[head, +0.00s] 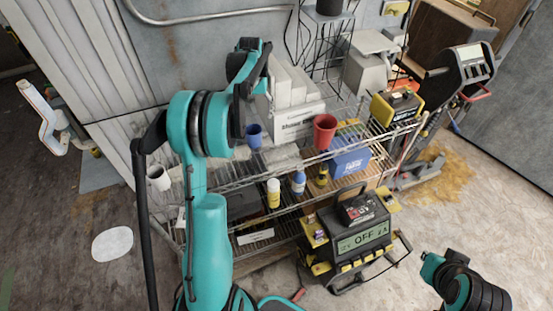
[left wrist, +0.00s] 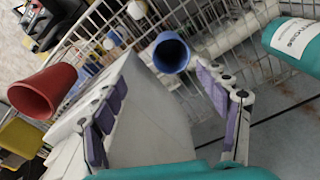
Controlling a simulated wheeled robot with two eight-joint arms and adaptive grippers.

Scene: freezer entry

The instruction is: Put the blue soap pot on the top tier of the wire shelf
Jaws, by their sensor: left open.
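The blue soap pot (head: 254,136) is a small blue cup at the left end of the wire shelf's top tier (head: 232,184), beside white boxes. What lies under it is hard to see. In the left wrist view the pot (left wrist: 171,55) shows its open rim, beyond the fingertips and between their lines. My left gripper (left wrist: 160,76) is open and empty, its purple-padded fingers spread and apart from the pot. In the head view my arm hides most of this gripper. Part of my right arm shows at the lower right, with no fingers visible.
A red cup (head: 325,130) stands on the top tier, right of the white boxes (head: 294,122). A blue box (head: 350,158) and yellow-black device (head: 397,106) are further right. Bottles (head: 273,192) stand lower. A charger (head: 356,236) is in front. A white cup (head: 159,178) is at left.

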